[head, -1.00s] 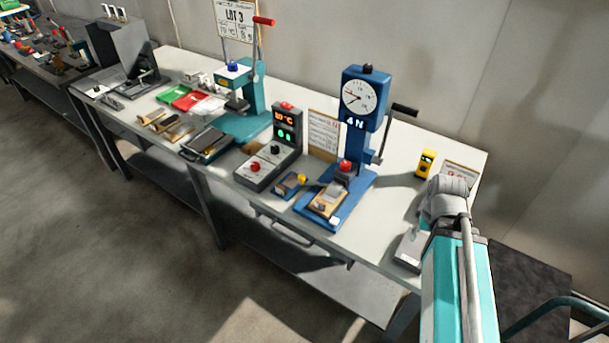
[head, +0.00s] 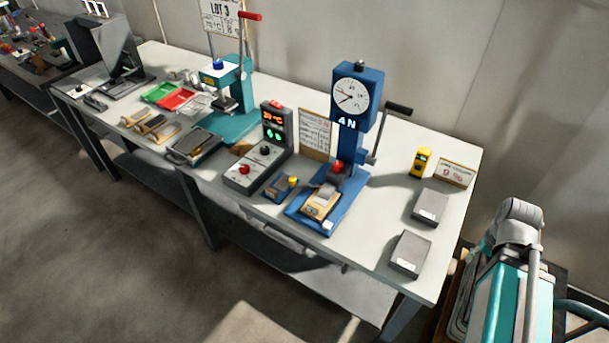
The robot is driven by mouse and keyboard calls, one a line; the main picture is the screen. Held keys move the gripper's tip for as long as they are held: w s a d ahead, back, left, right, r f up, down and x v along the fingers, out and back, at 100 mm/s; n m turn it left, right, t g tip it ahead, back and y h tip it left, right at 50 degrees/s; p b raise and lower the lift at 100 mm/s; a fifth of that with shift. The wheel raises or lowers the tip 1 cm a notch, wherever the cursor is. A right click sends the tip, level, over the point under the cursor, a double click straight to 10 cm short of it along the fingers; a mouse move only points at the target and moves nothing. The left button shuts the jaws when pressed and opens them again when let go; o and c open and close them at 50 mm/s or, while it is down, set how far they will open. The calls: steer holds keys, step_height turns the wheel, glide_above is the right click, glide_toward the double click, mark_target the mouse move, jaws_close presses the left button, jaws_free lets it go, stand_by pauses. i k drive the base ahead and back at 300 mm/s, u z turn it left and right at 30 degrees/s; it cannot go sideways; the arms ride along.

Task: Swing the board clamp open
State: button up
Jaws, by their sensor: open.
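A blue press stand (head: 358,130) with a round dial and a black-handled lever stands on the bench at centre right. On its base lies a tan board (head: 318,207) with a grey piece across it, beneath a red-topped part (head: 338,168). This grey piece may be the board clamp, but it is too small to tell whether it is shut. A small blue fixture with a yellow knob (head: 281,189) sits just left of the base. My arm is at the lower right, past the bench's right end; my gripper is out of view.
Two grey blocks (head: 410,253) (head: 430,206), a yellow device (head: 420,162) and a small sign (head: 454,172) occupy the bench's right end. A control box (head: 258,165) and a teal press (head: 240,115) stand left. Bare bench top lies between the blue stand and blocks.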

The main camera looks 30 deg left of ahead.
mark_target(292, 180)
steer(key=z, duration=0.15)
steer(key=k, duration=1.3)
steer(key=u, duration=0.75)
steer(key=i, duration=1)
